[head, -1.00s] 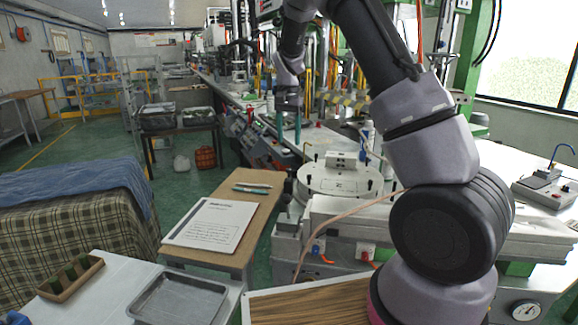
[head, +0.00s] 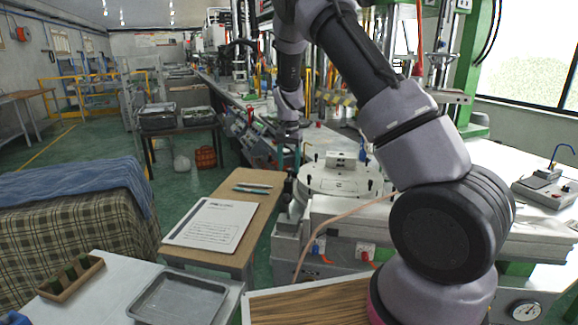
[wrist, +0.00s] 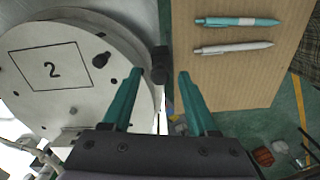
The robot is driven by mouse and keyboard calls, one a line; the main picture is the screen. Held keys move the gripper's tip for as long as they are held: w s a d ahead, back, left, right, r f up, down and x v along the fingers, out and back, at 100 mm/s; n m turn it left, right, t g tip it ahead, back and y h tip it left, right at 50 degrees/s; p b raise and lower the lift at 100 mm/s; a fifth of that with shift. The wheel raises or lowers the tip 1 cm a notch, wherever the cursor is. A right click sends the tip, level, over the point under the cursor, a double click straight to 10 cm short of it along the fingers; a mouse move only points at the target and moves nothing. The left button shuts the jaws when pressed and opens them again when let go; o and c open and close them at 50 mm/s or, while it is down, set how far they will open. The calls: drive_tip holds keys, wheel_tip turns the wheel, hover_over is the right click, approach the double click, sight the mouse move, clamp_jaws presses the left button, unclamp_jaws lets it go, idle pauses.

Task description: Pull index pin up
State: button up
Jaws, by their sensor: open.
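The index pin, with a black knob (wrist: 160,58), sits at the edge of the round white turntable (wrist: 75,90) marked "2" in the wrist view. In the head view the dark pin (head: 288,187) stands at the left side of the turntable (head: 325,185). My gripper (wrist: 159,74) is open, with its teal fingers pointing toward the pin. In the wrist view the knob lies between and just beyond the two fingertips, and no grip on it shows. In the head view my gripper (head: 289,158) is above the pin.
A brown board with two pens (head: 252,188) and a paper sheet (head: 212,224) lies left of the turntable. Black knobs (wrist: 101,60) stand on the turntable's top. A metal tray (head: 178,298) is at the front. Green floor is open at the left.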

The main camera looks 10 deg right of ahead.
clamp_jaws()
idle(1.3)
